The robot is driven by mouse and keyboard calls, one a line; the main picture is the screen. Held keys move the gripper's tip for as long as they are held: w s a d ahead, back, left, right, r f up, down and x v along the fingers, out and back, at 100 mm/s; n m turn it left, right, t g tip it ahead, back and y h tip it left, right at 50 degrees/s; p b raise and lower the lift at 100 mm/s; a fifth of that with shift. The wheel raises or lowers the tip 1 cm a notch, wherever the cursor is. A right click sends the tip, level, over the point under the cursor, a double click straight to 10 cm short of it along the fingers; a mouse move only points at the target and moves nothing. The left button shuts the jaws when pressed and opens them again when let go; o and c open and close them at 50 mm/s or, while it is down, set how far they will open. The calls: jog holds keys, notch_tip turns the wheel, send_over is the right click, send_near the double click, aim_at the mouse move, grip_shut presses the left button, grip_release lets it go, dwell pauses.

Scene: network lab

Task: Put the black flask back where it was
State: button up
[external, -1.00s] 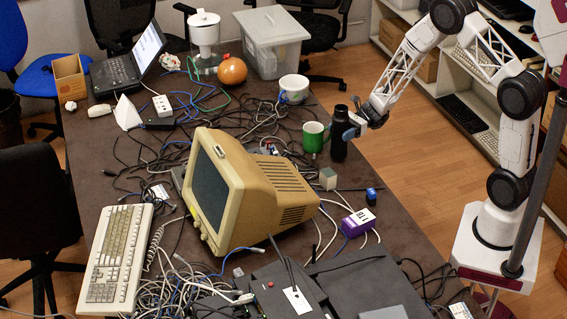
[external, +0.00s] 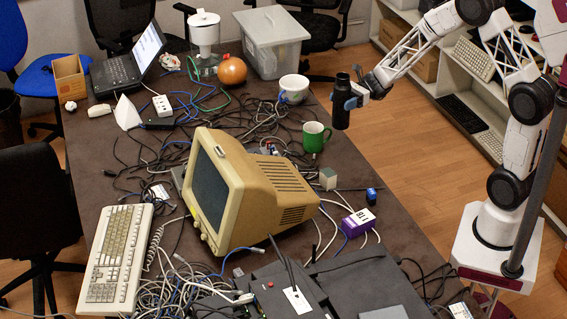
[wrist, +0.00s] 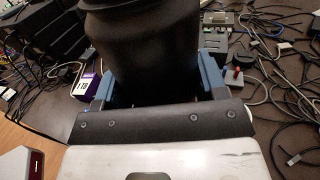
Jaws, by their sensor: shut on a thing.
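The black flask (external: 341,104) is upright and raised above the table's right edge in the external view. My gripper (external: 352,101) is shut on it from the right side. In the wrist view the flask (wrist: 145,50) fills the upper middle, between the blue fingers of my gripper (wrist: 160,88). The flask hides much of what lies beyond it there.
A green mug (external: 314,138) stands on the table left of and below the flask in the picture. A white cup (external: 293,89) stands farther back. Cables crowd the table (external: 375,215). An old computer monitor (external: 245,190) stands mid-table, with a purple box (external: 358,222) to its right.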

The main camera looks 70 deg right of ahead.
jog(key=w+d+m+t+h, duration=0.2)
jog(key=w+d, duration=0.2)
jog(key=w, duration=0.5)
jog(key=w+d+m+t+h, duration=0.2)
jog(key=w+d+t+h, duration=0.1)
jog(key=w, duration=0.7)
jog(key=w+d+m+t+h, duration=0.2)
jog(key=w+d+m, duration=0.15)
jog(key=w, duration=0.55)
jog(key=shift+n, duration=0.45)
jog(key=shift+f, duration=2.25)
notch_tip(320, 180, down, 6)
jog(key=shift+f, duration=0.15)
jog(key=shift+f, duration=1.9)
jog(key=shift+f, duration=0.15)
